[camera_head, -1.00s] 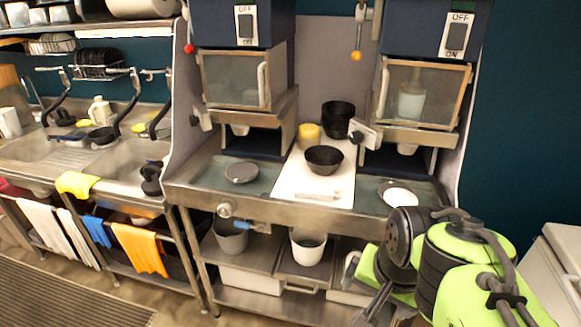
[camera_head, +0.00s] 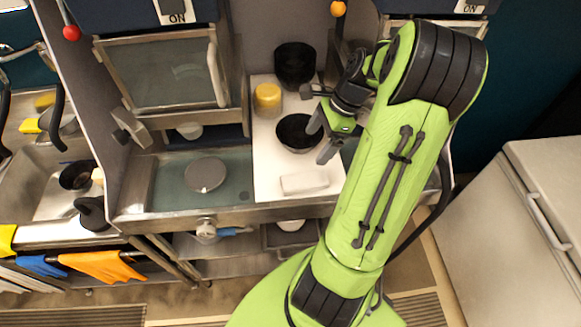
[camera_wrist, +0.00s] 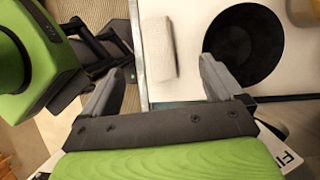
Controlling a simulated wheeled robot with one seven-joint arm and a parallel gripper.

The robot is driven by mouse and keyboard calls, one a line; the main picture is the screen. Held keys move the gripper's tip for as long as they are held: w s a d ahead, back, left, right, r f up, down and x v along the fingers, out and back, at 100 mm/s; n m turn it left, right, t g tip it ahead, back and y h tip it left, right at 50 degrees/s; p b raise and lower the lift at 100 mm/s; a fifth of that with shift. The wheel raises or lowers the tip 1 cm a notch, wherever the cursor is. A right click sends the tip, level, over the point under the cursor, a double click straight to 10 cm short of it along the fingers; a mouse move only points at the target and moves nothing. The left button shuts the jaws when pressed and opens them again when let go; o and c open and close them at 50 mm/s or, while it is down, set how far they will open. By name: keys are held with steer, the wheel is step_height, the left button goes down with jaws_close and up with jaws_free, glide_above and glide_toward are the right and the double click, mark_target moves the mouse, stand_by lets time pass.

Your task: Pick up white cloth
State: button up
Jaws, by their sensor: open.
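A small white folded cloth (camera_head: 305,181) lies flat on the white board (camera_head: 268,140) near its front edge. It also shows in the wrist view (camera_wrist: 158,48), ahead of and between the fingers. My gripper (camera_head: 321,135) is open and empty, above the board by the black bowl and behind the cloth in the head view. In the wrist view my gripper (camera_wrist: 162,70) has its fingers spread wider than the cloth's narrow side. No contact with the cloth shows.
A black bowl (camera_head: 297,133) stands close to the cloth, with black stacked bowls (camera_head: 295,65) and a yellow container (camera_head: 267,97) behind. A grey round lid (camera_head: 205,174) lies left. Orange (camera_head: 100,266) and blue (camera_head: 42,265) cloths hang at lower left.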

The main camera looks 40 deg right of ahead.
glide_toward(305, 178)
steer(key=b+x, duration=0.1)
steer(key=x, duration=0.7)
steer(key=shift+w+a+f, duration=0.15)
steer(key=shift+f, duration=0.15)
steer(key=shift+r, duration=0.1)
steer(key=c, duration=1.1)
steer(key=shift+c, duration=0.2)
steer(key=shift+r, duration=0.1)
step_height(305, 178, up, 10)
steer(key=shift+p, duration=0.3)
